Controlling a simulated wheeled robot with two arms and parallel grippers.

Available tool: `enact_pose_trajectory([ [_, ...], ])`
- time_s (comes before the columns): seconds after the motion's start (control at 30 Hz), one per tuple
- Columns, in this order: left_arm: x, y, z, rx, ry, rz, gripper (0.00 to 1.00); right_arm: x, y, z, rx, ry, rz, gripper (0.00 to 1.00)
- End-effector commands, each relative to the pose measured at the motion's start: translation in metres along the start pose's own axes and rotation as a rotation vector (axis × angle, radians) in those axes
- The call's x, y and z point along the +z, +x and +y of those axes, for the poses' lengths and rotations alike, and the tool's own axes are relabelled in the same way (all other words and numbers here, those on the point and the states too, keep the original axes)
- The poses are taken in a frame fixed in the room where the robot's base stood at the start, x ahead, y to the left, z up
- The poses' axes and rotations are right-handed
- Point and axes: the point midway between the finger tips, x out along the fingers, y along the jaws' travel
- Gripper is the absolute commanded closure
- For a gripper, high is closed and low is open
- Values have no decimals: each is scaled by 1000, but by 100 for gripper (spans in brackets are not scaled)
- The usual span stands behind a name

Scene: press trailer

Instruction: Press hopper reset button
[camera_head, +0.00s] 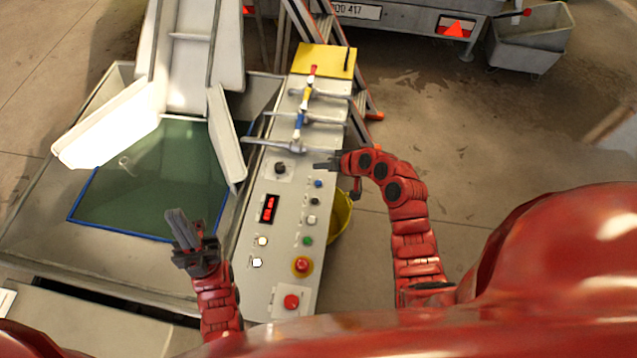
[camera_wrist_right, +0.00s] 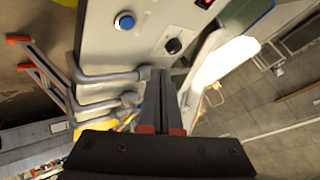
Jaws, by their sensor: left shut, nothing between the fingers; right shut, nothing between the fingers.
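The control panel (camera_head: 268,215) is a long light-grey box carrying several buttons. A blue button (camera_head: 318,183) sits at its upper right; it also shows in the right wrist view (camera_wrist_right: 124,21). Below it are a white button (camera_head: 312,219), a green button (camera_head: 307,241) and a red mushroom button (camera_head: 302,265). I cannot read which label marks hopper reset. My right gripper (camera_head: 322,165) is shut and empty, over the panel just above the blue button; its fingers (camera_wrist_right: 160,80) show no visible button contact. My left gripper (camera_head: 178,217) is shut and empty, left of the panel over the hopper.
Metal levers (camera_head: 300,119) with coloured handles lie just beyond my right gripper. A black knob (camera_head: 280,168) and a red display (camera_head: 269,208) are on the panel. The blue-edged hopper opening (camera_head: 78,205) is at left. A yellow bucket (camera_head: 341,212) stands right of the panel.

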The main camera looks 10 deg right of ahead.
Motion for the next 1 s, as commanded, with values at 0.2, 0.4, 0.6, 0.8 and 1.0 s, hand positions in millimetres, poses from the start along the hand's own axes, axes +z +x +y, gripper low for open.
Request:
enact_pose_trajectory([
  [0.2,4,-22,1,0,0,0,100,19,24,18,0,2,-5,100],
  [0.4,8,-44,2,0,0,0,100,33,44,32,0,-1,-1,100],
  [0.6,9,-52,3,0,0,0,100,37,50,37,0,0,0,100],
  [0.8,9,-51,2,0,0,0,100,36,50,37,1,0,-1,100],
  [1.0,9,-51,2,0,0,0,100,36,50,36,1,0,0,100],
])
